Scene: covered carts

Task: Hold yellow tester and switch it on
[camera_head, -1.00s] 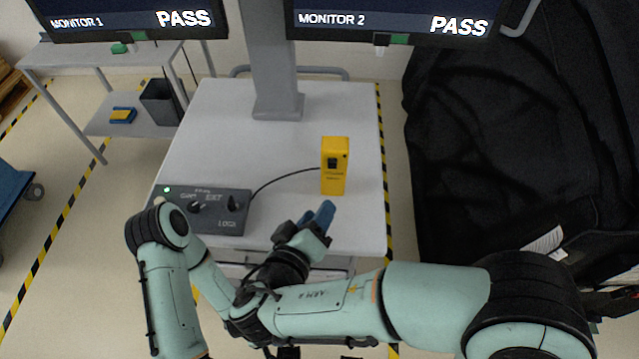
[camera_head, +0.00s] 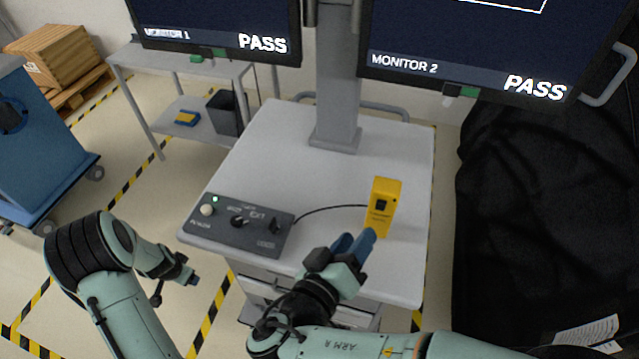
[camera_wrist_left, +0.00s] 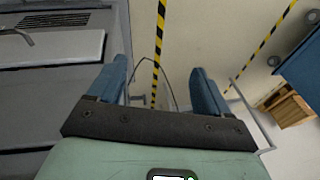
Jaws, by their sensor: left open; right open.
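The yellow tester (camera_head: 383,207) stands upright near the right side of the white cart top (camera_head: 290,140). A dark switch shows on its face, and a black cable runs from it to the grey control box (camera_head: 240,224). My right gripper (camera_head: 356,246) has blue fingertips and is at the cart's front, just in front of the tester's lower part. It is open and appears empty; whether it touches the tester I cannot tell. My left gripper (camera_head: 193,279) is off the cart to the left, low over the floor. In the left wrist view its blue fingers (camera_wrist_left: 157,85) are apart with nothing between them.
Two monitors, Monitor 1 (camera_head: 215,25) and Monitor 2 (camera_head: 480,50), both read PASS above the cart. A black covered mass (camera_head: 530,210) stands close on the right. A side table (camera_head: 180,75) and a blue cart (camera_head: 40,150) are at left. The cart top's middle is clear.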

